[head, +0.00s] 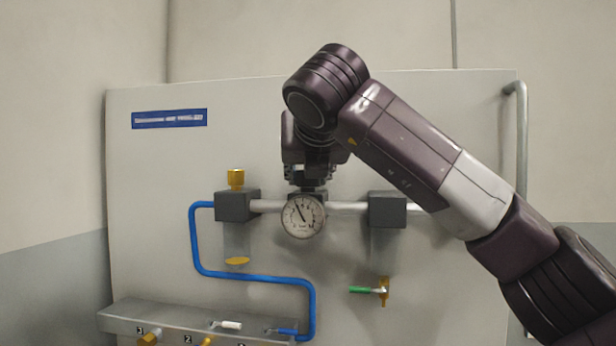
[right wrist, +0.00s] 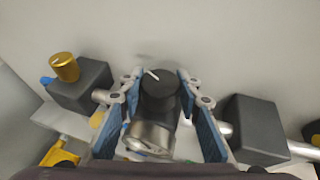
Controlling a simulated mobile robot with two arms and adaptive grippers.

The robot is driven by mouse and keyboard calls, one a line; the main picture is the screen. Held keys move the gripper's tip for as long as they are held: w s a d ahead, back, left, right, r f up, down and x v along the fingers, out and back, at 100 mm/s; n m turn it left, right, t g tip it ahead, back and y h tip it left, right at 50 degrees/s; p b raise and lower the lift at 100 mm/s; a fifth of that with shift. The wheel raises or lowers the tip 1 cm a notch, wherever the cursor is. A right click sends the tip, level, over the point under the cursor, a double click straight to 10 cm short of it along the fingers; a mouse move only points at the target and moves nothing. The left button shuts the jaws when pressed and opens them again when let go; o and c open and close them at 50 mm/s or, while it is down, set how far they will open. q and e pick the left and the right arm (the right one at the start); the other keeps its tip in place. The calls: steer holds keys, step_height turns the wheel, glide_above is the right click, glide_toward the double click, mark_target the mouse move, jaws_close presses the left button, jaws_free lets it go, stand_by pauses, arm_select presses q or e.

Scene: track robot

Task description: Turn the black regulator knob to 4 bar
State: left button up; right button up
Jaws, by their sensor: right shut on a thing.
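The black regulator knob (right wrist: 160,86) shows in the right wrist view between the two fingers of my right gripper (right wrist: 160,84), which is shut on it from both sides. A white line on the knob's top points to the upper left. In the head view my right gripper (head: 306,183) comes down from above onto the regulator and hides the knob. The round white pressure gauge (head: 304,217) sits just below the gripper. Its dark needle points up and slightly left; the numbers are too small to read. The gauge's metal case (right wrist: 150,138) also shows in the right wrist view. My left gripper is not in view.
Dark blocks stand on the pipe to the left (head: 237,205) and right (head: 387,210) of the regulator. The left one has a yellow knob (head: 236,178) on top.

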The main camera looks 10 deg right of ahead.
steer(key=o, duration=1.2)
steer(key=shift+s, duration=0.1)
steer(key=v, duration=1.1)
steer(key=shift+s+r, duration=0.2)
steer(key=shift+s, duration=0.15)
